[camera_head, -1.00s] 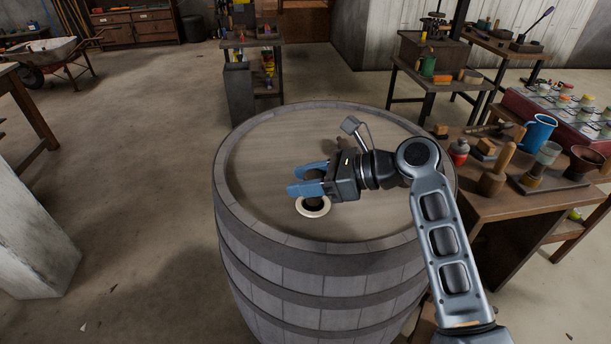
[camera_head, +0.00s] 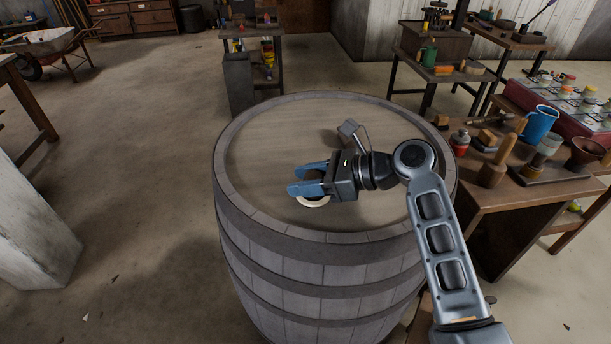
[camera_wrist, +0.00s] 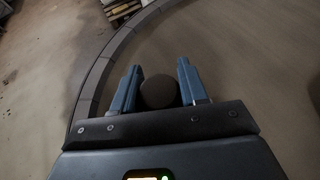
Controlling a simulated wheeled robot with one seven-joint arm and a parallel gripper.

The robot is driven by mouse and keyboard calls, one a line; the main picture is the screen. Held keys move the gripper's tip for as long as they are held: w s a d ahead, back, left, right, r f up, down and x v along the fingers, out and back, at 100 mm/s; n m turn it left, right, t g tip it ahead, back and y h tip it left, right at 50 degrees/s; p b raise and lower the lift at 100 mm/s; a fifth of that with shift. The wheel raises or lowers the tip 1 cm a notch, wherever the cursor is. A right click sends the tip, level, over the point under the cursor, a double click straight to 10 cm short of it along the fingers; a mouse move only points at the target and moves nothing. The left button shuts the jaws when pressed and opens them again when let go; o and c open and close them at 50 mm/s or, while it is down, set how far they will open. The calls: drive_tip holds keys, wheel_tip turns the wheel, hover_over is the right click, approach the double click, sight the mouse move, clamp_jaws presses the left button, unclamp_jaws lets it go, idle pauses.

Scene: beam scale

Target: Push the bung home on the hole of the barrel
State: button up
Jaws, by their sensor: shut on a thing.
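The barrel (camera_head: 258,165) stands upright, its flat wooden top facing up. A pale ring (camera_head: 313,203) marks the hole near the front left of the top; my gripper and the bung cover most of it. The bung (camera_wrist: 158,91) is a dark, round piece between my fingers in the wrist view. My gripper (camera_head: 307,180) is shut on the bung from the right, its two blue fingers along its sides. It sits low over the hole. I cannot tell whether the bung touches the hole's rim.
A workbench (camera_head: 520,195) with a blue jug (camera_head: 538,124), a mallet (camera_head: 498,160) and small items stands close on the right. A small shelf (camera_head: 252,62) stands behind the barrel.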

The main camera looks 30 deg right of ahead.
drive_tip(key=shift+f, duration=0.4)
drive_tip(key=o, duration=1.1)
drive_tip(key=shift+o, duration=0.2)
drive_tip(key=shift+b+v, duration=0.3)
drive_tip(key=shift+v, duration=3.6)
